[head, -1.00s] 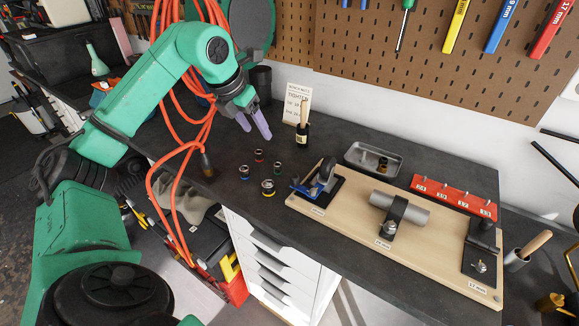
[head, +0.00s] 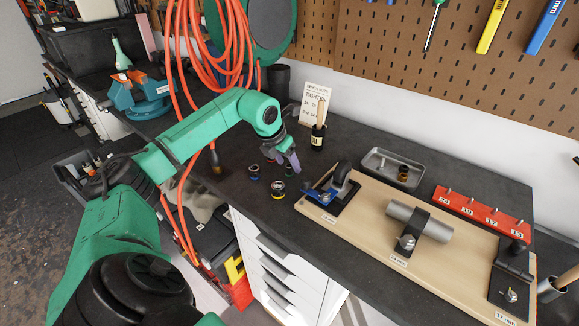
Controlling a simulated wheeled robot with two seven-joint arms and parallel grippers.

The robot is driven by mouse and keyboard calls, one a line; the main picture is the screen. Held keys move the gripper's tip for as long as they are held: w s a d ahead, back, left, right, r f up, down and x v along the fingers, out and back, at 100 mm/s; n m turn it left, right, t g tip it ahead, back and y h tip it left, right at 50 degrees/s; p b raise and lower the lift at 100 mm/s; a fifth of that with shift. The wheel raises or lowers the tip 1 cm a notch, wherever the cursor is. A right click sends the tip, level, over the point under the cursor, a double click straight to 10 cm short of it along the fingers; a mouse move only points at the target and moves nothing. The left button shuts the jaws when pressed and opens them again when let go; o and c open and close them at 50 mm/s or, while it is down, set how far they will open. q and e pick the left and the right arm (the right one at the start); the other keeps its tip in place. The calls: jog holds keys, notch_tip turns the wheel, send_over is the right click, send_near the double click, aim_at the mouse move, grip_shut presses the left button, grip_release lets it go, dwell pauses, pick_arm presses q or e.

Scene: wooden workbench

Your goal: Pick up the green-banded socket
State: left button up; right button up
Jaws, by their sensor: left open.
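The green-banded socket (head: 289,173) stands on the dark bench top, small and dark, partly covered by my left gripper in the head view. My right gripper is not in view.
A blue-banded socket (head: 254,173) and a yellow-banded socket (head: 278,189) stand close by. A wooden fixture board (head: 360,222) with a blue clamp (head: 322,194) lies just right. A brush pot (head: 318,137) and a grey tray (head: 376,168) stand behind.

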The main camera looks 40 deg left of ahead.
pick_arm(q)
jog(key=x, duration=0.2)
jog(key=shift+w+a+f, duration=0.1)
jog(key=shift+w+f, duration=0.1)
jog(key=shift+f, duration=0.1)
grip_shut()
jog(key=shift+r, duration=0.1)
